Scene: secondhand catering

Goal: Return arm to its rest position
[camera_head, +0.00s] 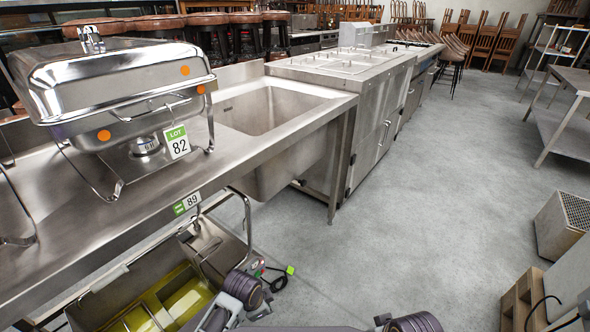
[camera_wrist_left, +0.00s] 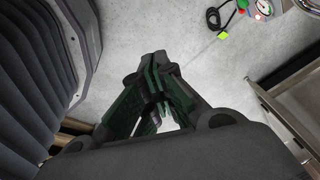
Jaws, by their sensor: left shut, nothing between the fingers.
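My left gripper (camera_wrist_left: 153,64) shows in the left wrist view, with its dark green-black fingers together and nothing between them. It hangs over bare grey concrete floor, touching nothing that I can see. In the head view, parts of my left arm (camera_head: 240,292) show low, just left of the bottom middle, near the front of the steel sink table. Part of my right arm (camera_head: 412,322) shows at the bottom edge, right of the middle. My right gripper is out of view.
The steel sink table (camera_head: 225,160) carries a chafing dish (camera_head: 110,85) tagged lot 82. Below are a fryer-like unit with yellow liquid (camera_head: 165,300) and a cable with gauges (camera_head: 270,272). A wooden pallet (camera_head: 520,300) stands at lower right. The floor (camera_head: 430,210) between is clear.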

